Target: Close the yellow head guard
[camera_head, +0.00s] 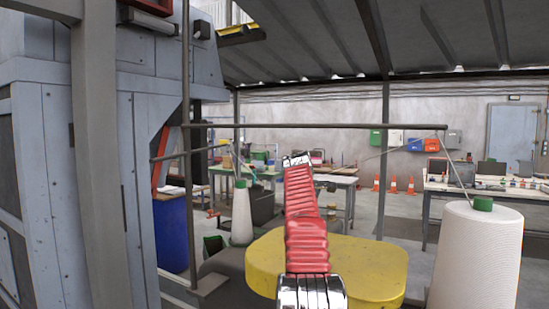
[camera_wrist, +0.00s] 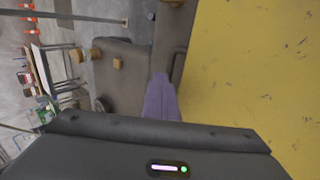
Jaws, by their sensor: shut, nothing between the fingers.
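The yellow head guard (camera_head: 375,268) is a broad rounded cover low in the middle of the head view, behind my red arm. Its scuffed yellow face fills the right side of the wrist view (camera_wrist: 250,65). A dark grey machine body (camera_wrist: 120,65) with small tan knobs lies beside the guard in the wrist view. My gripper (camera_wrist: 161,80) shows there as purple-grey fingers, shut and empty, just left of the yellow face. I cannot tell whether they touch it. In the head view the fingers are hidden. Whether the guard is fully open cannot be told.
A large white thread cone (camera_head: 478,258) stands at the right and a smaller one (camera_head: 242,214) at the left. A thin horizontal bar (camera_head: 340,126) crosses above my arm. A grey machine frame (camera_head: 100,150) and blue barrel (camera_head: 170,232) stand left. Workbenches are behind.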

